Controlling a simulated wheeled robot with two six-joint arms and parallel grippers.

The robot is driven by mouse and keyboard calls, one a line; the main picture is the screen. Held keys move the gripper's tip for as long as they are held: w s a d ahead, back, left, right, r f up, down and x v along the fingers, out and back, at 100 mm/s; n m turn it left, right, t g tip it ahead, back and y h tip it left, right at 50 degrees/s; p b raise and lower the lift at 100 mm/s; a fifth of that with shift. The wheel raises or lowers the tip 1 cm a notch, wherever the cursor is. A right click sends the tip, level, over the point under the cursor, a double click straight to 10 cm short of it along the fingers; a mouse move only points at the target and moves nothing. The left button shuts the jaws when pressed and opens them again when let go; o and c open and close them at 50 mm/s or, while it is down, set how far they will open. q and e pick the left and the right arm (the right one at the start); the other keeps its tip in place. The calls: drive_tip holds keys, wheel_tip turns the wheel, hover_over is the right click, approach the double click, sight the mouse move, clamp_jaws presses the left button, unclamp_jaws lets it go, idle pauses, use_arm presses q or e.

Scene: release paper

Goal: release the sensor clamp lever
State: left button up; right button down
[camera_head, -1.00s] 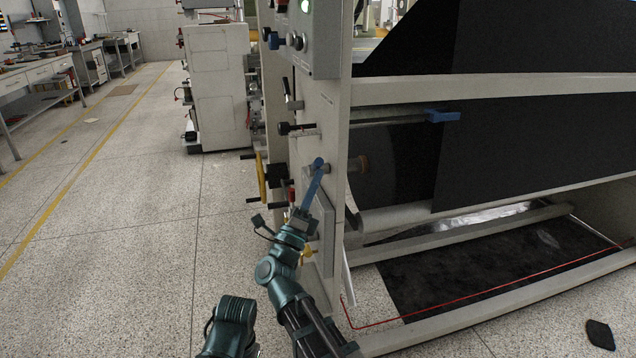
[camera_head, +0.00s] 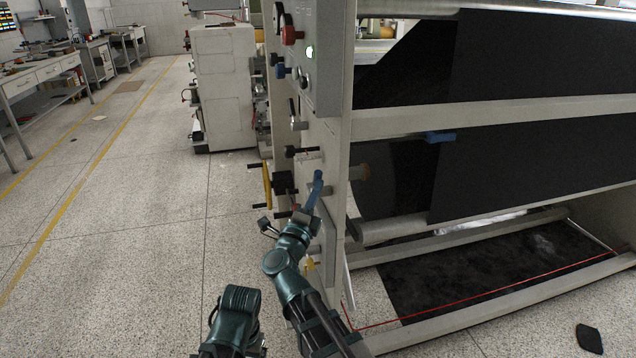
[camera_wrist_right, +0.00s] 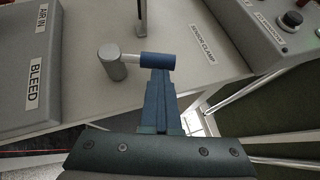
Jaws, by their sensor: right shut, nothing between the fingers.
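The sensor clamp lever shows in the right wrist view as a grey round pivot (camera_wrist_right: 112,64) with a short pale rod to a blue cylindrical grip (camera_wrist_right: 158,61). The "SENSOR CLAMP" label (camera_wrist_right: 201,43) is to its right on the pale panel. My right gripper (camera_wrist_right: 158,78) is shut, its blue fingertips at the near side of the blue grip, not around it. Whether they touch cannot be told for certain. In the head view the right gripper (camera_head: 313,198) reaches up to the blue grip (camera_head: 318,176) on the machine's side frame. My left gripper is out of view.
A control box (camera_head: 318,70) with a lit green button is above the lever. Black knobs (camera_head: 292,151) and a yellow handwheel (camera_head: 267,185) stick out close to the left of my right arm. A black web (camera_head: 530,165) fills the machine.

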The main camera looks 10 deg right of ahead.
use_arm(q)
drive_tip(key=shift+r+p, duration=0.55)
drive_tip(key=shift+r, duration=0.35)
use_arm(e)
drive_tip(key=shift+w+r, duration=0.85)
drive_tip(key=shift+w, duration=0.15)
drive_tip(key=shift+w+r, duration=0.1)
drive_tip(key=shift+w, duration=0.05)
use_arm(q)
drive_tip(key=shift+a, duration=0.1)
